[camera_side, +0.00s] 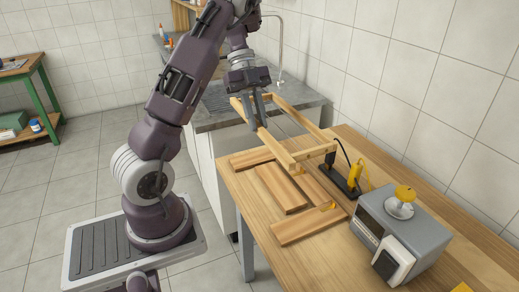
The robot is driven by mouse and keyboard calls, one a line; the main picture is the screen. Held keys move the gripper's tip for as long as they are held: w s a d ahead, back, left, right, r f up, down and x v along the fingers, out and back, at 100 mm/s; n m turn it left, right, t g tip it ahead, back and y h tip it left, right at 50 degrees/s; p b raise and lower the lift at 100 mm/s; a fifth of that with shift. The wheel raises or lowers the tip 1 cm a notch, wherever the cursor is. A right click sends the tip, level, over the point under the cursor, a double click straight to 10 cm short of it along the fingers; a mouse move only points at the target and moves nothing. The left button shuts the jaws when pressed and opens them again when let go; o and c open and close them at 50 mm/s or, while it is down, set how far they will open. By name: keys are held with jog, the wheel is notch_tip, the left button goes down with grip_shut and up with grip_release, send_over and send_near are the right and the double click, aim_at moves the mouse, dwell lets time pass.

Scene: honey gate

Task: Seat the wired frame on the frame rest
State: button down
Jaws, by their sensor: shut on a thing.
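The wired frame (305,118) is a pale wooden rectangle in the middle of the view, held roughly level above the table. Its wires are too fine to make out. My gripper (255,111) points down and is shut on the frame's left side bar. The frame's near right corner is by the upright of a black stand (344,184); I cannot tell whether they touch. Which object is the frame rest is not clear; several flat wooden pieces (281,187) lie below the frame.
A yellow-handled tool (355,179) with a black cord stands by the black stand. A grey box (405,238) with a yellow-topped knob (404,194) sits at the table's right. A grey counter (216,108) with a tap is behind. The wooden table (240,197) has bare room at its front.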

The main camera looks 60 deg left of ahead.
notch_tip(320, 180, up, 6)
jog(key=shift+f, duration=0.2)
jog(key=shift+w+d+r, duration=0.1)
jog(key=shift+w+d, duration=0.25)
jog(key=shift+w, duration=0.05)
jog(key=w+d+f, duration=0.1)
jog(key=w+d, duration=0.3)
jog(key=d, duration=0.5)
jog(key=w+d+f, duration=0.1)
jog(key=w+d, duration=0.3)
jog(key=d, duration=0.6)
jog(key=w+d+f, duration=0.1)
jog(key=w+d, duration=0.3)
jog(key=d, duration=0.5)
jog(key=s+d+r, duration=0.1)
jog(key=s+d, duration=0.4)
jog(key=d, duration=0.6)
jog(key=s+d+r, duration=0.1)
jog(key=s+d, duration=0.4)
jog(key=d, duration=0.6)
jog(key=s+d+r, duration=0.1)
jog(key=s+d, duration=0.4)
jog(key=d, duration=0.7)
notch_tip(320, 180, down, 20)
jog(key=shift+w+a+r, duration=0.2)
jog(key=shift+w+a, duration=0.15)
jog(key=shift+w, duration=0.05)
